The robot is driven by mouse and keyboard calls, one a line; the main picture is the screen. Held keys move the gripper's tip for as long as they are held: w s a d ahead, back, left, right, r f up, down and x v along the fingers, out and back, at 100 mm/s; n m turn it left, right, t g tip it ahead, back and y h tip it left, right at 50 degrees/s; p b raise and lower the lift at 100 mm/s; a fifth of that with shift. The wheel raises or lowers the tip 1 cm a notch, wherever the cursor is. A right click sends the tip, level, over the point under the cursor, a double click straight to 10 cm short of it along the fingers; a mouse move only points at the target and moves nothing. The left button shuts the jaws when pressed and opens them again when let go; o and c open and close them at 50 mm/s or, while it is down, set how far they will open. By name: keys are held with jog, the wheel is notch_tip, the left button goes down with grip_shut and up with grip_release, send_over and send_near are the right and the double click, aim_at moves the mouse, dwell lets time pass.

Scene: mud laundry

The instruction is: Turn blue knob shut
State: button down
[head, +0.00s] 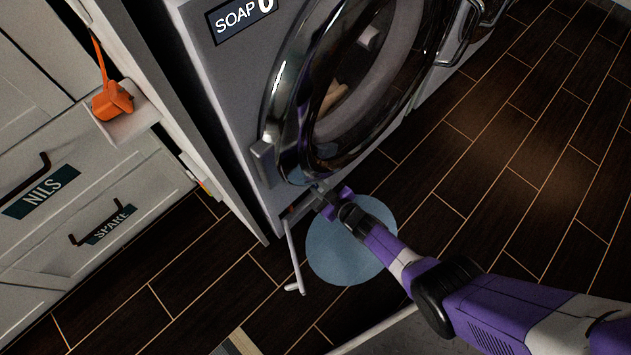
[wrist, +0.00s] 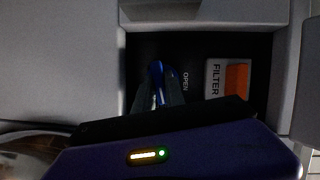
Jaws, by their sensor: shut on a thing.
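The blue knob (wrist: 156,70) shows in the wrist view inside a dark recess low on the washer front, beside the word OPEN. My gripper (wrist: 156,98) has its dark fingers on either side of the knob and is shut on it. The fingers hide most of the knob, so its exact angle is hard to tell. In the head view my gripper (head: 318,198) reaches into the opening at the washer's lower left corner, below the round door, and the knob is hidden there.
An orange FILTER tab (wrist: 237,80) sits right of the knob. The washer (head: 232,85) has a round glass door (head: 290,95) above my gripper. A flap (head: 294,262) hangs open below the recess. A pale blue disc (head: 345,255) lies on the floor. Drawers (head: 110,185) stand left; floor at right is clear.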

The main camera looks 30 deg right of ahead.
jog(key=shift+m+y, duration=0.6)
jog(key=shift+m, duration=0.2)
jog(key=c, duration=1.4)
grip_release()
jog(key=p+v, duration=0.6)
jog(key=v, duration=0.2)
jog(key=shift+w+r, duration=0.1)
